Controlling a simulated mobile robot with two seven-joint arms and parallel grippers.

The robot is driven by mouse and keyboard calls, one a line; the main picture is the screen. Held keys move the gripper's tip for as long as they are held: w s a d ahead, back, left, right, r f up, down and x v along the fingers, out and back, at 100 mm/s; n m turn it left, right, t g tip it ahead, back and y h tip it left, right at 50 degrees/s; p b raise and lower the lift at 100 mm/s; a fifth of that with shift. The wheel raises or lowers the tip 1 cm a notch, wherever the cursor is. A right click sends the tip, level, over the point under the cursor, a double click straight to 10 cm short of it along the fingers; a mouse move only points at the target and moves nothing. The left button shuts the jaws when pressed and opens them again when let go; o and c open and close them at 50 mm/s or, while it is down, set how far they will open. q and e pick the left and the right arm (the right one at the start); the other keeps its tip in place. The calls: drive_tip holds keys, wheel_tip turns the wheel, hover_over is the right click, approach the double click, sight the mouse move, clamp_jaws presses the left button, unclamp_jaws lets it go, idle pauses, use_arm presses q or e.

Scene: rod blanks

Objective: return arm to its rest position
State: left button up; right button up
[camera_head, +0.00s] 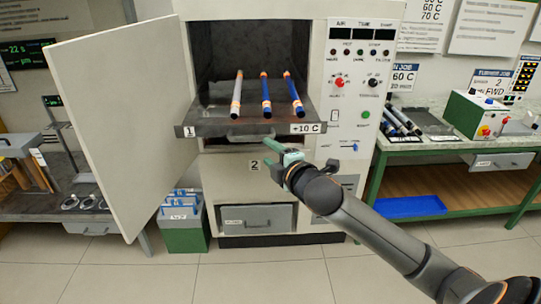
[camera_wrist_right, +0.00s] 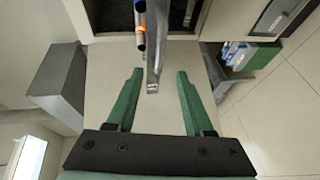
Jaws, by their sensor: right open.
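My right gripper (camera_head: 283,162) is in front of the oven, just below the pulled-out shelf (camera_head: 215,131). Its green fingers (camera_wrist_right: 157,82) are apart with nothing between them in the right wrist view. The arm comes in from the lower right. Three rods lie on the shelf: a white one with orange bands (camera_head: 237,95), a blue one (camera_head: 265,97) and another blue one (camera_head: 293,96). In the wrist view, the shelf edge (camera_wrist_right: 153,70) and a rod end (camera_wrist_right: 140,38) are beyond the fingertips. My left gripper is not in view.
The oven door (camera_head: 115,120) stands open on the left. The oven's control panel (camera_head: 357,90) is on the right. A green bin (camera_head: 185,238) stands on the floor at left. A bench (camera_head: 440,143) with dark rods (camera_head: 400,120) and a blue tray (camera_head: 408,206) is at right.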

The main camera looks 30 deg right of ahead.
idle(0.5)
drive_tip(key=s+a+f+m+g+y, duration=0.25)
drive_tip(key=s+a+f, duration=0.25)
drive_tip(key=f, duration=0.7)
drive_tip(key=s+a+f+m+g+y, duration=0.1)
drive_tip(key=s+a+f+m, duration=0.35)
drive_tip(key=f, duration=0.65)
drive_tip(key=s+a+f+m+g, duration=0.1)
drive_tip(key=s+a+f+m, duration=0.2)
drive_tip(key=s+f, duration=0.3)
drive_tip(key=s+a+f+m+g+y, duration=0.1)
drive_tip(key=s+a+f, duration=0.4)
drive_tip(key=s, duration=0.6)
drive_tip(key=f+m+g, duration=0.1)
drive_tip(key=m, duration=0.1)
drive_tip(key=shift+f+m, duration=0.3)
drive_tip(key=shift+f, duration=0.1)
drive_tip(key=shift+w+d, duration=0.1)
drive_tip(key=shift+d, duration=0.05)
